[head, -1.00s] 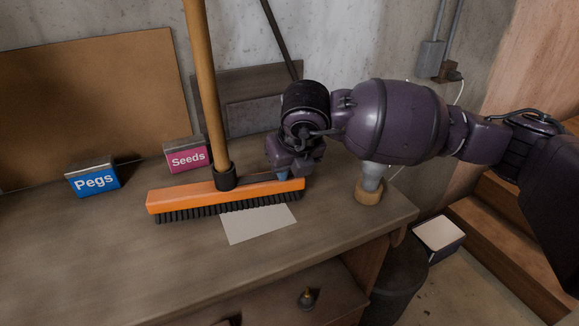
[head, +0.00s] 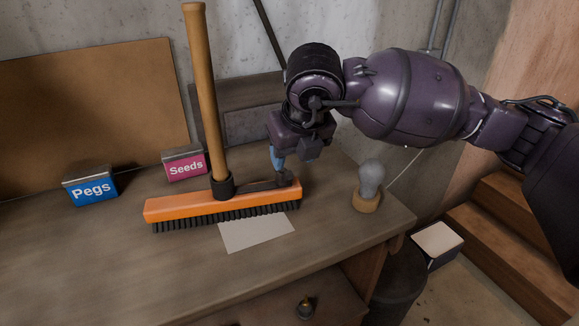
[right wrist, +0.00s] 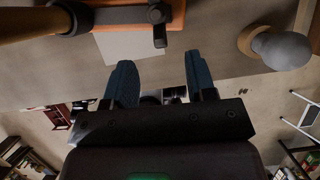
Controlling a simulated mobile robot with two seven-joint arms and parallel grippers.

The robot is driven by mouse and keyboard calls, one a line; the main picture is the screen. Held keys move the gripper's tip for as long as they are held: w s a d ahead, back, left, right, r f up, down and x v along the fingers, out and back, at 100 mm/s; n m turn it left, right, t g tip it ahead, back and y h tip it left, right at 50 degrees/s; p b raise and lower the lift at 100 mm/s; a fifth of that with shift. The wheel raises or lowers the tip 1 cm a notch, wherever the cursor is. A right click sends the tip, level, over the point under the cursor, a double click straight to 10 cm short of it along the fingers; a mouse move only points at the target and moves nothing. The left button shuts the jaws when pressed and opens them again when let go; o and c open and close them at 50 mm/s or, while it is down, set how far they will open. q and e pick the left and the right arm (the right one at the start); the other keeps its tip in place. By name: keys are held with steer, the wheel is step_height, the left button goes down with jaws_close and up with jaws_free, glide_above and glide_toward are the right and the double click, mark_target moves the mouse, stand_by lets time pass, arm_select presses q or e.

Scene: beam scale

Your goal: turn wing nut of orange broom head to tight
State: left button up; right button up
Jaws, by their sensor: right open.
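The orange broom head (head: 170,208) lies bristles down on the workbench, its wooden handle (head: 203,100) standing up from a black socket. A dark fitting with a wing nut (head: 285,179) sits on top of its right part. In the right wrist view the wing nut (right wrist: 158,14) shows as a dark knob with a short bar at the top edge, beside the orange head (right wrist: 178,14). My right gripper (head: 290,160) is open and empty, just above the wing nut and apart from it. Its blue fingers (right wrist: 160,75) point towards the nut. My left gripper is out of view.
A pale card (head: 257,233) lies in front of the broom head. Blue Pegs (head: 91,188) and pink Seeds (head: 185,164) boxes stand to the left. A grey bulb-shaped object on a wooden ring (head: 366,201) stands right, near the bench edge. The front left of the bench is clear.

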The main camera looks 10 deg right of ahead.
steer(key=v, duration=0.3)
steer(key=shift+r, duration=0.1)
